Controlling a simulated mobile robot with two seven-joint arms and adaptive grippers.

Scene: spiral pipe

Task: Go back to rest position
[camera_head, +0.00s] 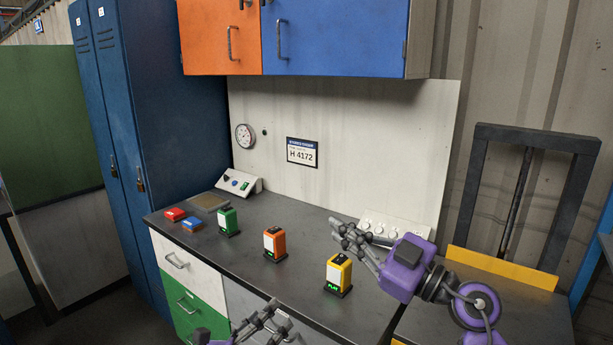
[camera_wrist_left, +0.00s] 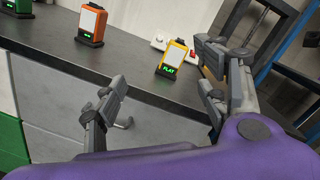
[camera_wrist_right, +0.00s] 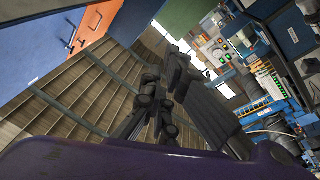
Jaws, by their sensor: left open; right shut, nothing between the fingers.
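My left gripper (camera_head: 262,322) is low in the head view, in front of the counter's front edge. In the left wrist view its fingers (camera_wrist_left: 160,95) are spread apart with nothing between them. My right gripper (camera_head: 352,238) is raised over the right part of the counter, behind and right of the yellow device. In the right wrist view its fingers (camera_wrist_right: 160,95) are close together and empty, pointing up toward the wall and ceiling. Neither gripper holds or visibly touches anything.
On the dark counter (camera_head: 235,262) stand a green device (camera_head: 228,221), an orange device (camera_head: 274,246) and a yellow device (camera_head: 338,274). Orange (camera_head: 220,38) and blue (camera_head: 335,38) cabinets hang above. A dark frame (camera_head: 472,185) stands right.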

